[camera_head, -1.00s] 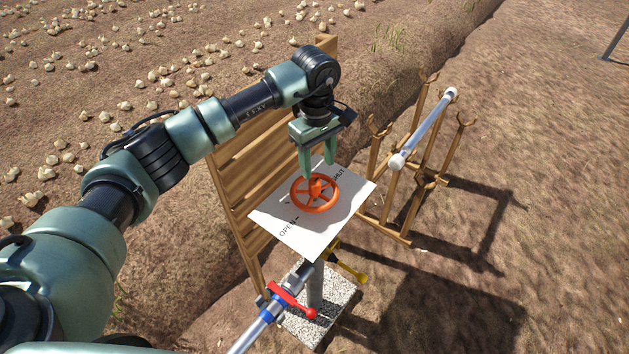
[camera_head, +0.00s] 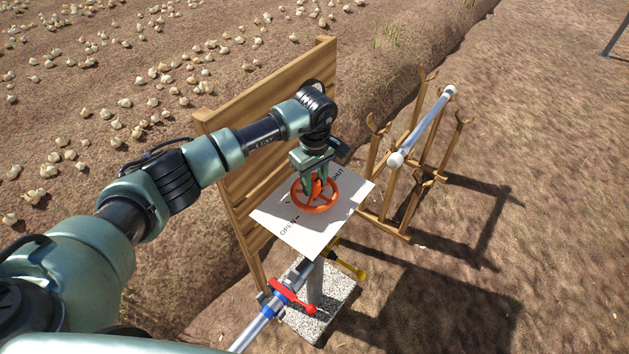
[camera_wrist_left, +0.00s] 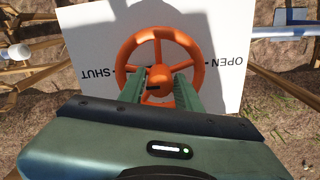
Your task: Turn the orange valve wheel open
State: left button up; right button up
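The orange valve wheel (camera_head: 314,208) lies on a white plate (camera_head: 323,230) marked OPEN and SHUT, on top of a grey post. It also shows in the left wrist view (camera_wrist_left: 159,71), where a dark mark sits near its hub. My left gripper (camera_head: 315,186) points down at the wheel. In the left wrist view its two fingers (camera_wrist_left: 158,83) are apart, one on each side of the hub, with a gap between them. Their tips are low at the wheel; I cannot tell whether they touch it. My right gripper is not in view.
A slatted wooden board (camera_head: 250,155) stands close behind and left of the plate. A wooden rack (camera_head: 408,205) holding a pale pipe (camera_head: 425,128) stands to the right. Bare soil lies right.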

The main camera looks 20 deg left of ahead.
pick_arm(q)
grip_shut()
